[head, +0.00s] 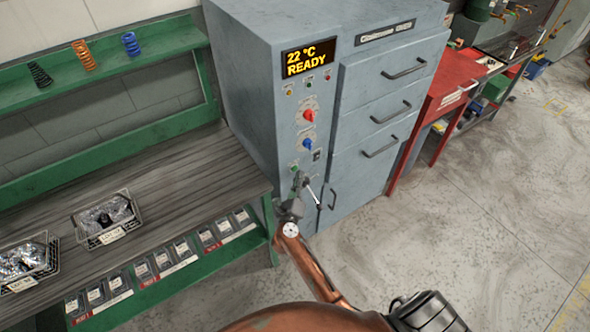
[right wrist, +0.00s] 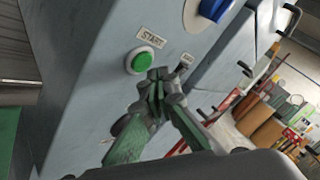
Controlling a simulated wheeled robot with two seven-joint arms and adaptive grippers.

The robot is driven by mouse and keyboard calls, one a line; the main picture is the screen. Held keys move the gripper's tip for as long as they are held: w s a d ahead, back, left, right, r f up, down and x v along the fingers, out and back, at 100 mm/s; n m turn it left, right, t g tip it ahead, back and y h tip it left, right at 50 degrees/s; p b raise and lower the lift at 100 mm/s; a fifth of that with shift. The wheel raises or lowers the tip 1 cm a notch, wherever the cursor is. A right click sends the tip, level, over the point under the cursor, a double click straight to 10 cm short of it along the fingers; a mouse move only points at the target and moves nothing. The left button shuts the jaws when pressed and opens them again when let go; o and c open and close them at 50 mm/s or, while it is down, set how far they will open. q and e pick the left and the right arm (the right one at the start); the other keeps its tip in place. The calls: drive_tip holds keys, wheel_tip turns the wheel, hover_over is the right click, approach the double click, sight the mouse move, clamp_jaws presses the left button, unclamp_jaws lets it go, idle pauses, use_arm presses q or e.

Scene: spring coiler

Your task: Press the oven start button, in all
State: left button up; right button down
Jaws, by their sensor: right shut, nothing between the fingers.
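The oven (head: 262,85) is a grey cabinet with a display (head: 308,63) reading "22 °C READY". The green start button (right wrist: 145,62) sits under a "START" label in the right wrist view; it also shows low on the control panel in the head view (head: 294,168). My right gripper (head: 301,180) is shut and empty at the panel, just below the button. In the right wrist view its fingertips (right wrist: 158,78) are close beside the button's lower right edge; I cannot tell whether they touch the panel. My left gripper is not in view.
Above the button are a red knob (head: 308,115) and a blue knob (head: 307,144). A wooden bench (head: 150,180) with wire baskets stands left of the oven. A red table (head: 455,80) stands to its right. The floor at right is clear.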

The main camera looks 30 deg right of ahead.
drive_tip(key=shift+w, duration=0.15)
drive_tip(key=shift+w, duration=0.3)
drive_tip(key=shift+w+a, duration=0.1)
drive_tip(key=shift+w, duration=0.25)
idle(0.8)
idle(0.3)
drive_tip(key=shift+s+p, duration=0.5)
drive_tip(key=shift+s, duration=0.3)
drive_tip(key=s, duration=0.1)
drive_tip(key=s+p, duration=0.1)
drive_tip(key=s, duration=0.1)
drive_tip(key=s+p, duration=0.1)
drive_tip(key=s, duration=0.1)
drive_tip(key=shift+d, duration=0.25)
